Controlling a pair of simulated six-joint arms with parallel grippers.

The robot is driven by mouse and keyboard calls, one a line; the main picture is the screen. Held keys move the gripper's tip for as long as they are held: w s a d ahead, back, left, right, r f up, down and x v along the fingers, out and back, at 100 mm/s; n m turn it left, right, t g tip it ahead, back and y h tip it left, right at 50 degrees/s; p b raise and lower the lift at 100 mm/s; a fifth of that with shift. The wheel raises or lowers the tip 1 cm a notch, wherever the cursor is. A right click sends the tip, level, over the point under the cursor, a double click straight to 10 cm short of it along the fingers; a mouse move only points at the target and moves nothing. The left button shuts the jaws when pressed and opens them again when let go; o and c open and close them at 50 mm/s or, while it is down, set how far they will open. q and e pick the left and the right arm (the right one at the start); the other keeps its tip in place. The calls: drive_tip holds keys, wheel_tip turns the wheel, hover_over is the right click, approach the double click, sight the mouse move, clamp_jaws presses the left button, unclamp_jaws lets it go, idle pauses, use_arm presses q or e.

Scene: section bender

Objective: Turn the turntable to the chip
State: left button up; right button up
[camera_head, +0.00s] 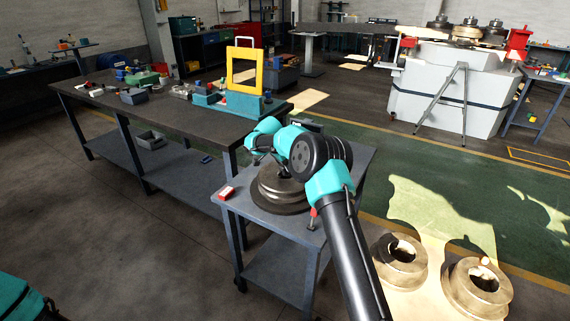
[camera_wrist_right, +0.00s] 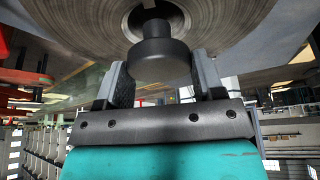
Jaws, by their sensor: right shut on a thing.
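The turntable (camera_head: 283,199) is a stepped, round, brown-grey metal disc on a small grey cart. My right arm reaches over it and hides part of its top. In the right wrist view, the disc's underside or face (camera_wrist_right: 225,22) fills the top, with a black round knob (camera_wrist_right: 158,50) on it. My right gripper (camera_wrist_right: 158,75) has a finger on each side of the knob and is shut on it. In the head view the fingertips are mostly hidden. A red-and-white block (camera_head: 226,193) lies on the cart's left corner; I cannot tell whether it is the chip. My left gripper is out of view.
A red-topped pin (camera_head: 313,213) stands at the cart's front edge. A long workbench (camera_head: 150,108) with tools and a yellow frame (camera_head: 245,70) is beside the cart. Two brass-coloured rings (camera_head: 400,262) and (camera_head: 477,287) stand at the lower right. The green floor beyond is clear.

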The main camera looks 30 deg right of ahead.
drive_tip(key=o, duration=1.3)
drive_tip(key=v, duration=1.7)
drive_tip(key=shift+w+r, duration=0.1)
drive_tip(key=shift+r, duration=0.15)
drive_tip(key=shift+f, duration=0.1)
